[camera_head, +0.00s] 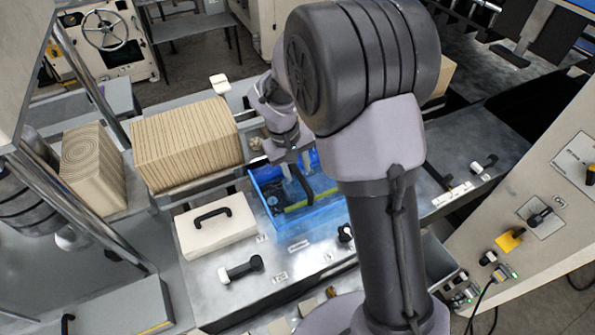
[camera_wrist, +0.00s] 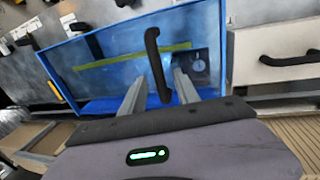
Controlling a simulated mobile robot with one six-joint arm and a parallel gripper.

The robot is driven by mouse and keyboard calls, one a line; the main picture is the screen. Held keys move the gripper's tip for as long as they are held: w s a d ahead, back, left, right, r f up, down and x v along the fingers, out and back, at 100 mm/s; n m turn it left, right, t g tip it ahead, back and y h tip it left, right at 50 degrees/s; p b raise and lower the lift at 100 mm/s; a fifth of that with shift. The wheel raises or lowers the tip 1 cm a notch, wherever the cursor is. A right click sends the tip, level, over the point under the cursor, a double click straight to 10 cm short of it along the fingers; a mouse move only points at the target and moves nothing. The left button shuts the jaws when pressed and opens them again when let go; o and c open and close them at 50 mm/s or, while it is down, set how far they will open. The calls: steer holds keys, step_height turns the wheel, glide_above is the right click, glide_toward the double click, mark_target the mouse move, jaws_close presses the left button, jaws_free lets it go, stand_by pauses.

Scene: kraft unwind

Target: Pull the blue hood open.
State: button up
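The blue hood (camera_wrist: 105,62) is a see-through blue box with a black bar handle (camera_wrist: 152,50), a yellow-green strip and a dark part with a round dial showing through it. In the head view the hood (camera_head: 325,209) sits on the grey machine top, left of my arm. My gripper (camera_wrist: 160,82) is at the handle, with one finger on each side of it and gaps showing. The fingers look open; contact with the handle cannot be made out. In the head view my gripper (camera_head: 296,182) reaches down over the hood and partly hides it.
A cream box with a black handle (camera_head: 213,232) stands just left of the hood. A paper stack (camera_head: 187,145) lies behind it. A black-handled lever (camera_head: 243,269) sits in front. A sloped control panel (camera_head: 540,215) stands at the right.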

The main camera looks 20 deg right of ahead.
steer(key=shift+w+d+f, duration=0.15)
steer(key=shift+f, duration=0.3)
steer(key=shift+w+d+f, duration=0.1)
steer(key=shift+f, duration=0.3)
steer(key=shift+s+r, duration=0.1)
jaws_close()
stand_by(0.7)
